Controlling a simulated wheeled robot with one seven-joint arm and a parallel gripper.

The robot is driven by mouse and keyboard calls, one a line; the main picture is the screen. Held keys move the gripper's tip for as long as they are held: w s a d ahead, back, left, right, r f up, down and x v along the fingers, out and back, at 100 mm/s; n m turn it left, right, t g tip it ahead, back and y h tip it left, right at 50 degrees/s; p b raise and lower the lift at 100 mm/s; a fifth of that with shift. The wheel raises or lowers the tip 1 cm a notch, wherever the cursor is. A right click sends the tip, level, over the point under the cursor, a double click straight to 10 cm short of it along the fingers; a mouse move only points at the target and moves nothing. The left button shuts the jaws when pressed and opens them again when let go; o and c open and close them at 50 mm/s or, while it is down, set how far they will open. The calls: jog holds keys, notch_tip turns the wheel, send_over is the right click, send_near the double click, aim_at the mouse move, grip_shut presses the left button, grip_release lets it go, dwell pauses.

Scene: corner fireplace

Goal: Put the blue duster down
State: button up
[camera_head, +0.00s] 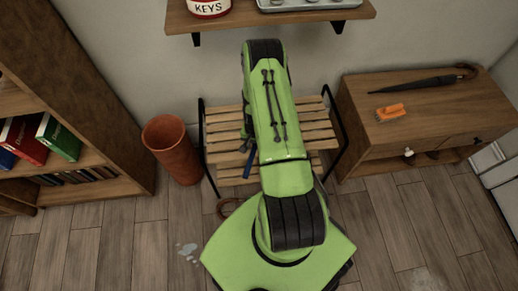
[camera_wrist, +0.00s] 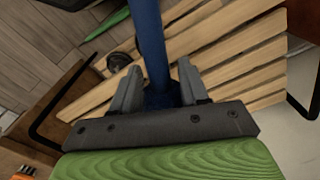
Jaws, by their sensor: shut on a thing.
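The blue duster (camera_wrist: 151,40) shows in the wrist view as a straight blue shaft running up out of the top edge. My gripper (camera_wrist: 158,88) is shut on it, with one grey finger on each side. In the head view a small blue part of the duster (camera_head: 250,163) shows beside my arm, over the slatted wooden bench (camera_head: 313,132). My arm hides the rest of it and most of the gripper. The bench slats also show behind the duster in the wrist view (camera_wrist: 225,45). I cannot tell whether the duster touches the bench.
A terracotta pot (camera_head: 172,150) stands left of the bench, near a bookcase (camera_head: 105,110). A wooden cabinet (camera_head: 440,118) at right holds an umbrella (camera_head: 418,82) and an orange object (camera_head: 390,112). A wall shelf (camera_head: 240,18) hangs above. Bench slats on both sides of my arm look clear.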

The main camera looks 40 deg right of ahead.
notch_tip(320, 180, down, 9)
jog(key=b, duration=0.3)
jog(key=shift+f, duration=0.15)
jog(key=o, duration=1.1)
jog(key=shift+o, duration=0.2)
